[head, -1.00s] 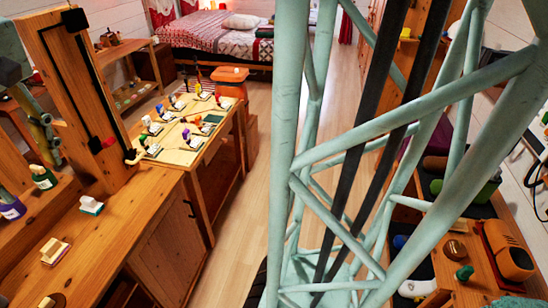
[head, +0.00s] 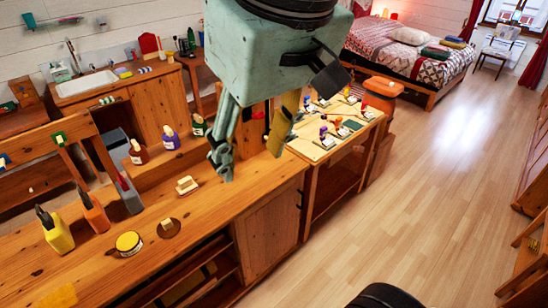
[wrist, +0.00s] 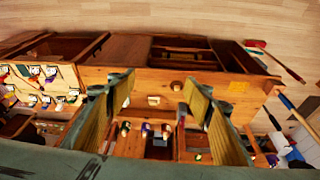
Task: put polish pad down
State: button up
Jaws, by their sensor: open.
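My gripper (head: 250,155) is open and empty above the wooden counter, its two fingers spread and pointing down. It also shows open in the wrist view (wrist: 158,100), with bare counter and small items below between the fingers. A pale block-shaped pad (head: 187,185) lies on the counter left of my gripper. A dark round pad with a wooden grip (head: 169,228) lies nearer the front. I cannot tell which of these is the polish pad. The counter directly behind my gripper is hidden.
A yellow round tin (head: 129,243), a yellow bottle (head: 55,232) and an orange bottle (head: 94,211) stand on the counter's left part. Small bottles stand on a raised shelf behind. A side table (head: 330,146) with several small items is right.

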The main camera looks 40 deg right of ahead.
jog(key=s, duration=0.1)
jog(key=s+f, duration=0.1)
jog(key=s, duration=0.1)
jog(key=s+f, duration=0.1)
jog(key=s, duration=0.1)
jog(key=shift+s+a, duration=0.1)
jog(key=shift+a, duration=0.05)
jog(key=shift+f, duration=0.15)
notch_tip(320, 180, down, 6)
jog(key=b, duration=0.6)
jog(key=shift+c, duration=0.7)
jog(key=c, duration=0.4)
